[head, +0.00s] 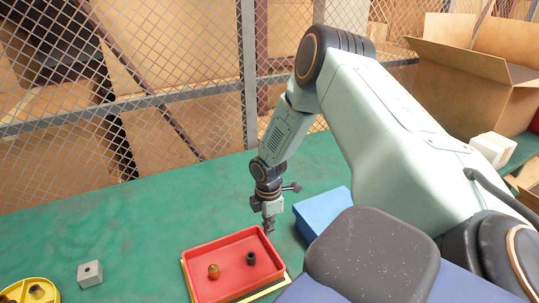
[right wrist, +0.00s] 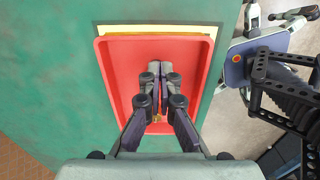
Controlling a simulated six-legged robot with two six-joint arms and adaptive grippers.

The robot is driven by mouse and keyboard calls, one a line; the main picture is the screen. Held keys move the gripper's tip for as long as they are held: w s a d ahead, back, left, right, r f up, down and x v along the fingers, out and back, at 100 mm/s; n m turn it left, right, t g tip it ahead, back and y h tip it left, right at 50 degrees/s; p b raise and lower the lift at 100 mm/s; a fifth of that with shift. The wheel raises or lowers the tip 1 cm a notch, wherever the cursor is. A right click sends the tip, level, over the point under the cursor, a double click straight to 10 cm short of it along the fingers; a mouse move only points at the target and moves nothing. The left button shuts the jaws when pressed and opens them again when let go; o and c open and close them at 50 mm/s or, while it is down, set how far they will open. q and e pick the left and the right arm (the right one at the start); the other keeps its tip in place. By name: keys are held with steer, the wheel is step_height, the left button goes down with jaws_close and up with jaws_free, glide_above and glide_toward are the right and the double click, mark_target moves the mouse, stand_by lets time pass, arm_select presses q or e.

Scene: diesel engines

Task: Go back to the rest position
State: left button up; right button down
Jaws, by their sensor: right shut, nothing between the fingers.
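My right gripper (head: 269,226) hangs down above the far right edge of a red tray (head: 230,250) on the green table. In the right wrist view my right gripper (right wrist: 160,72) has its fingers together over the red tray (right wrist: 118,70), with nothing held. A brass-coloured small part (head: 213,271) and a black small cylinder (head: 251,258) lie apart in the tray. In the right wrist view a bit of the brass-coloured part (right wrist: 156,118) shows between the finger links; the black cylinder cannot be made out there. My left gripper is not in view.
A blue box (head: 318,212) stands right of the tray. A grey block with a hole (head: 90,274) and a yellow round dish (head: 22,287) are at the left. A mesh fence (head: 190,60) stands behind the table. A cardboard box (head: 500,105) is at the far right. The table's left middle is clear.

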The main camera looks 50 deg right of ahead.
steer(key=shift+a+r, duration=0.1)
steer(key=shift+r, duration=0.05)
steer(key=s+a+f+m+y, duration=0.1)
steer(key=s+a+f+m, duration=0.2)
steer(key=s+a, duration=0.45)
steer(key=s+a+f+m+y, duration=0.1)
steer(key=s+a+f+m, duration=0.25)
steer(key=a, duration=0.75)
steer(key=s+a+r+m+h, duration=0.25)
steer(key=s+m, duration=0.55)
steer(key=s, duration=0.7)
step_height(320, 180, down, 14)
steer(key=b, duration=1.4)
steer(key=shift+w+a+b, duration=0.25)
steer(key=shift+a+b, duration=0.1)
steer(key=shift+a, duration=0.05)
steer(key=shift+n+y, duration=0.25)
